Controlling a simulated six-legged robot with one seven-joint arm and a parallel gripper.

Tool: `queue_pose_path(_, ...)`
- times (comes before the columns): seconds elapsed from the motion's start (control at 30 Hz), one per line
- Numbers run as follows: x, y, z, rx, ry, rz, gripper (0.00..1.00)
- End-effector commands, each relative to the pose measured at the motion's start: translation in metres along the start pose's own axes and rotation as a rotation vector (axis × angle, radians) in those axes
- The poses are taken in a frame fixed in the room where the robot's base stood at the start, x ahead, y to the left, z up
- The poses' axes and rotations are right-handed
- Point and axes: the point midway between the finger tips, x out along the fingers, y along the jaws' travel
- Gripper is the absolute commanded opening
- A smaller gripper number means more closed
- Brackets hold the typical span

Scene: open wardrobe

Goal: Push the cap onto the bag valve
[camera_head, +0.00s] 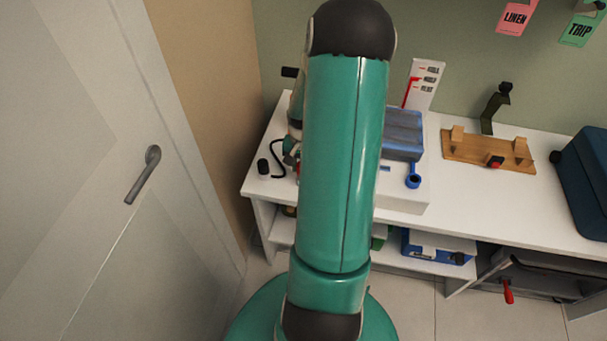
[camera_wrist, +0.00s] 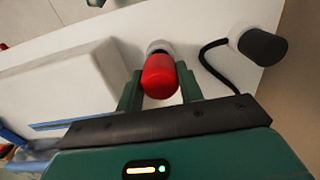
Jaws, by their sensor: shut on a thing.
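The red cap (camera_wrist: 160,78) sits between the two green fingers of my gripper (camera_wrist: 159,86) in the wrist view, and the gripper is shut on it. A pale round piece (camera_wrist: 159,47), seemingly the bag valve, shows directly beyond the cap. The cap overlaps its lower part, so I cannot tell whether they touch. In the head view my arm hides most of the gripper and the valve.
A black hose (camera_wrist: 208,57) and a black-ended plug (camera_wrist: 262,45) lie close right of the fingers. The white counter (camera_head: 455,190) holds a wooden rack (camera_head: 490,150) and a dark blue case (camera_head: 585,185). A door (camera_head: 100,170) stands at the left.

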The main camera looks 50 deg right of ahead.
Motion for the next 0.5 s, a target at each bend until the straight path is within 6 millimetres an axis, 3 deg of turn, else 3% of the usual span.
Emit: queue_pose_path(0.5, -0.024, 0.0, 0.0, 0.0, 0.002, 0.0, 0.09)
